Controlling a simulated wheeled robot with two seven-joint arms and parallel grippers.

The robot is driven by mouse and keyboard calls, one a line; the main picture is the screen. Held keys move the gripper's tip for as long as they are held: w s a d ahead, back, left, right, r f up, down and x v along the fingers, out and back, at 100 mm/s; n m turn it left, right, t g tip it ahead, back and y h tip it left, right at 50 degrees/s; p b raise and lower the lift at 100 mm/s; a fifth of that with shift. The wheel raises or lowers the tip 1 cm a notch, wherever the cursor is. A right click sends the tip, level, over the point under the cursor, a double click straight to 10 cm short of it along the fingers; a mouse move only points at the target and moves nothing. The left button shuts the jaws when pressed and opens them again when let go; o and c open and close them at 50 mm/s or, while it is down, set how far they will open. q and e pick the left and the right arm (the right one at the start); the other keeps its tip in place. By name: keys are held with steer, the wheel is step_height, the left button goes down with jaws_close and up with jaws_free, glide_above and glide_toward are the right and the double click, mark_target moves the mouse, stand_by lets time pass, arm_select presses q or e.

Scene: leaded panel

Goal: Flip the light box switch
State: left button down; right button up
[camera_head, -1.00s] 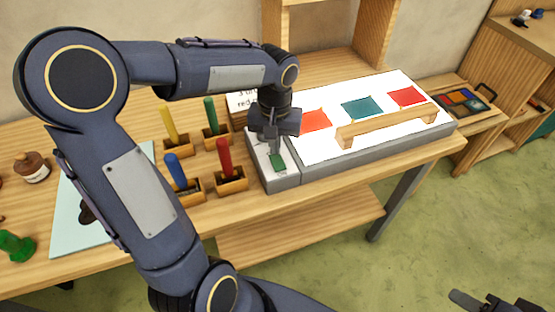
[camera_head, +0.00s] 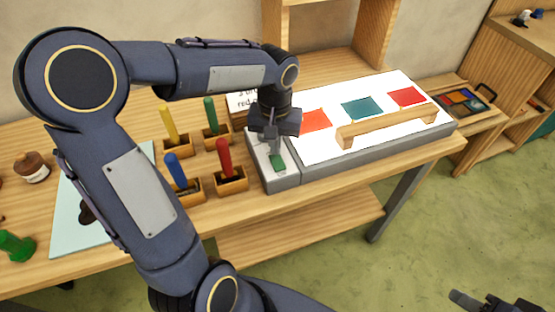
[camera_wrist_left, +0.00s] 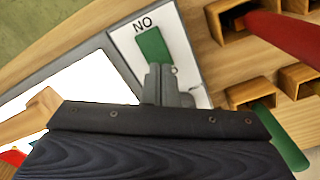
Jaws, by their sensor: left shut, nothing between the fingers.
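The light box (camera_head: 310,172) stands on the wooden table, its top panel (camera_head: 330,112) bright white. Its switch (camera_head: 278,163), a green rocker, sits on a pale plate at the box's left end. My left gripper (camera_head: 276,152) points down at the switch, shut and empty. In the left wrist view its fingertips (camera_wrist_left: 160,72) are at the switch's near edge; I cannot tell whether they touch. My right gripper (camera_head: 482,302) is partly cut off at the bottom right.
Red and teal glass pieces (camera_head: 362,108) and a wooden bar (camera_head: 387,125) lie on the panel. Several coloured-handled tools in wooden holders (camera_head: 231,181) stand just left of the box. A sign (camera_head: 242,102) stands behind the gripper. A pale mat (camera_head: 75,225) lies at left.

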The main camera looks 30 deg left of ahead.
mark_target(276, 157)
arm_select(q)
steer(key=shift+f+b, duration=0.7)
steer(key=shift+f, duration=0.25)
stand_by(0.6)
steer(key=shift+r, duration=0.15)
step_height(276, 157, up, 7)
steer(key=p, duration=0.6)
stand_by(0.5)
steer(key=s+d+r+m+t+h, duration=0.1)
steer(key=s+d+t+h, duration=0.1)
steer(key=s, duration=0.6)
steer(key=s+d+r+m+t+h, duration=0.1)
steer(key=s+d+t, duration=0.1)
steer(key=s, duration=0.7)
steer(key=shift+t+h, duration=0.4)
steer(key=shift+t, duration=0.4)
